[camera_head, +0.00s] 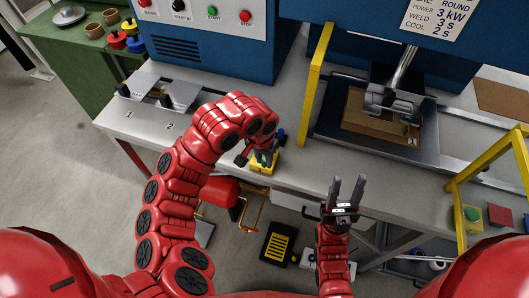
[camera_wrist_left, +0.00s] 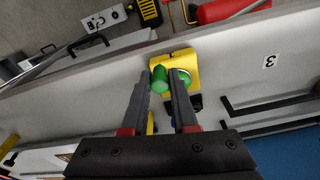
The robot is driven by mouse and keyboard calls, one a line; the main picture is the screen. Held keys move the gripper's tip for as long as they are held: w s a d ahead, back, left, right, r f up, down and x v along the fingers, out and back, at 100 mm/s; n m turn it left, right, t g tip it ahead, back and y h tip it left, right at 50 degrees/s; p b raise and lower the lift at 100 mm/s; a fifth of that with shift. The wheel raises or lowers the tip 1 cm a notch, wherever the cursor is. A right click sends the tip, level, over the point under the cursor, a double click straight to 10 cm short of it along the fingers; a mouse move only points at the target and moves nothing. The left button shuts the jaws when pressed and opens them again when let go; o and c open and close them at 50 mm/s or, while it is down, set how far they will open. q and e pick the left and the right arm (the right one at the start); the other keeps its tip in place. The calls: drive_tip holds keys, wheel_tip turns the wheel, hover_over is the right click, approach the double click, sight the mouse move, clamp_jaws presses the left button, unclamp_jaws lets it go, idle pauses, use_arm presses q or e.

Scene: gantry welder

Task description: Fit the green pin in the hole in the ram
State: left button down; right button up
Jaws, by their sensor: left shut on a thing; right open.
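The green pin (camera_wrist_left: 159,79) is at the fingertips of my left gripper (camera_wrist_left: 168,76), over a yellow block (camera_wrist_left: 170,54) on the table's front edge. In the head view the gripper (camera_head: 256,157) is tilted down at the yellow block (camera_head: 262,169). My left gripper is shut on the pin; the fingers partly hide it, and I cannot tell whether it still touches the block. The grey metal ram (camera_head: 394,101) hangs under the blue welder at right; its hole is not clear. My right gripper (camera_head: 346,182) is open and empty before the table.
A yellow post (camera_head: 315,75) stands between my left gripper and the ram. A yellow frame (camera_head: 485,170) stands at right beside a green button box (camera_head: 472,214). A brown plate (camera_head: 380,122) lies under the ram. The grey tabletop (camera_head: 225,140) has free room around the yellow block.

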sight(264, 159)
use_arm(q)
drive_tip(key=shift+r+p, duration=1.8)
drive_tip(key=shift+p, duration=0.3)
drive_tip(key=shift+f, duration=0.1)
